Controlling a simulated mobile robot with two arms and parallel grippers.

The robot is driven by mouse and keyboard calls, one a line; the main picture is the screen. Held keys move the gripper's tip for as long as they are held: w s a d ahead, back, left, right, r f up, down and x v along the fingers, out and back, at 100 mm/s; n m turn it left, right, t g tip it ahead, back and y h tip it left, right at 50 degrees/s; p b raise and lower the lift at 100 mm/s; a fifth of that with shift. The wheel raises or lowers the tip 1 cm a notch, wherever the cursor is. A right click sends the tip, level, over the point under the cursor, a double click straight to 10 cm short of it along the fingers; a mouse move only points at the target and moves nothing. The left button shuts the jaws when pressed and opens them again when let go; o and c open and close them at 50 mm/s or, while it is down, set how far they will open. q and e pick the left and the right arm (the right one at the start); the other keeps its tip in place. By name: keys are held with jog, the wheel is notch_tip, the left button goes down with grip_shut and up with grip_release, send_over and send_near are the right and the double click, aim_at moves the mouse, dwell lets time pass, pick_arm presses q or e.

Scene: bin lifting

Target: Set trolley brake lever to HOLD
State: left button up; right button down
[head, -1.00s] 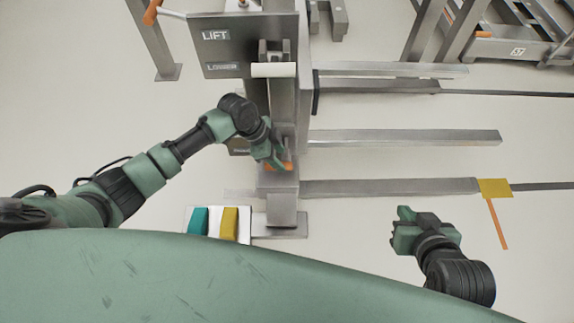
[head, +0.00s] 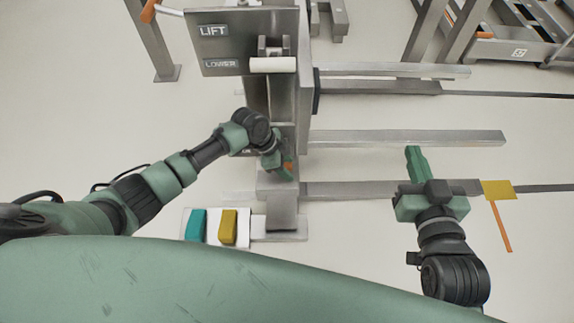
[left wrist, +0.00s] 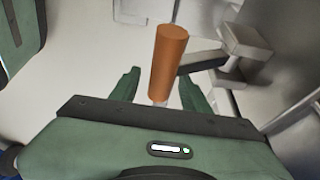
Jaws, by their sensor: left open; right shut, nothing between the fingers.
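The brake lever shows as an orange handle (left wrist: 168,62) standing up in the left wrist view. In the head view only a small orange part (head: 288,167) shows, low on the trolley column. My left gripper (head: 284,172) is open at the lever and hides most of it in the head view. In the left wrist view its two green fingers (left wrist: 160,82) stand apart on either side of the handle; contact is not clear. A dark label beside the column is mostly hidden, and I cannot read HOLD. My right gripper (head: 413,150) is shut and empty, over the lower right rail.
A panel (head: 250,42) marked LIFT and LOWER, with a white-handled lever (head: 273,65), is on the column above. Teal (head: 196,224) and yellow (head: 228,226) pedals sit on a white plate in front. Metal rails (head: 405,138) run right. Floor between them is clear.

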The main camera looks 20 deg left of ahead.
pick_arm(q)
grip_shut()
dwell(1.3)
